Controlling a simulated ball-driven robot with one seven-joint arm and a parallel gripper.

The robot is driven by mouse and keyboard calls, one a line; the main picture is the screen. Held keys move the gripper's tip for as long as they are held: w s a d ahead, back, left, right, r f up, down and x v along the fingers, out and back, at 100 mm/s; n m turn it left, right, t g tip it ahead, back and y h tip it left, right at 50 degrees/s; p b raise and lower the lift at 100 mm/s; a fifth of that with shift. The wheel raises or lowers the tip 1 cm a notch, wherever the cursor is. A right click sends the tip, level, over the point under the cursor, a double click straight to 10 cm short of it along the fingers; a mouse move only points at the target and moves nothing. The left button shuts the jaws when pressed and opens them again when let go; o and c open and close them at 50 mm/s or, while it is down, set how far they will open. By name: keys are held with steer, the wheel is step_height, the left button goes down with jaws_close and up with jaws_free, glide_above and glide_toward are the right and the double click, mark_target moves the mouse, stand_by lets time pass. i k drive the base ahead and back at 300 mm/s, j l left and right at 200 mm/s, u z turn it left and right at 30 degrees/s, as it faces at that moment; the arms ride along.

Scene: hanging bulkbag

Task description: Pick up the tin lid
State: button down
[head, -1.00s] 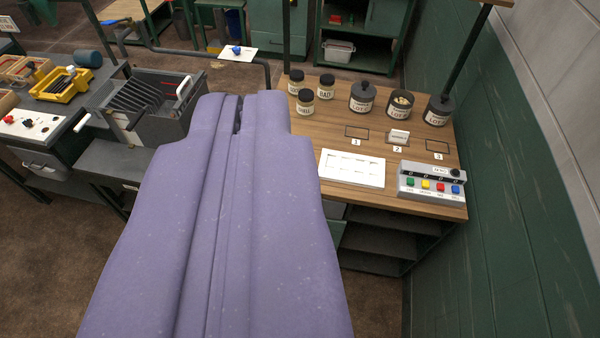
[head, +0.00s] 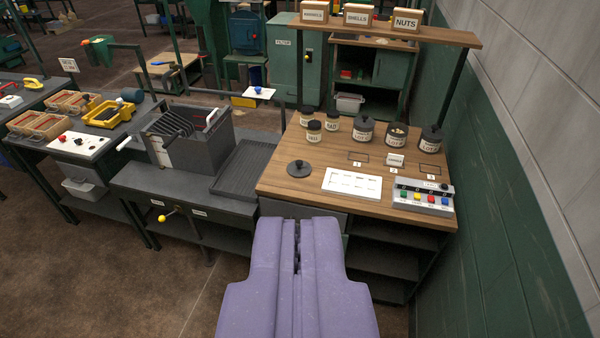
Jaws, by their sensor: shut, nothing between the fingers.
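The tin lid (head: 299,169) is a dark round disc with a small knob, lying flat on the wooden bench top near its left edge. Dark tins stand at the back of the bench. The middle tin (head: 396,138) is open with pale contents showing, while the left tin (head: 363,132) and the right tin (head: 430,141) have knobbed lids on. My purple gripper (head: 298,224) is shut and empty. In the picture its tips are below the lid, by the bench's front edge, apart from it.
A dark ridged tray (head: 250,168) adjoins the bench on the left. A green wall (head: 490,200) closes the right side.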

mark_target(299, 168)
steer(key=i+z, duration=0.2)
steer(key=i, duration=0.35)
steer(key=i+j+z, duration=0.2)
steer(key=i, duration=0.35)
steer(key=i+j+z, duration=0.15)
steer(key=i, duration=0.4)
steer(key=i+j+z, duration=0.2)
steer(key=i, duration=0.3)
steer(key=i+j+z, duration=0.2)
steer(key=i+j, duration=0.3)
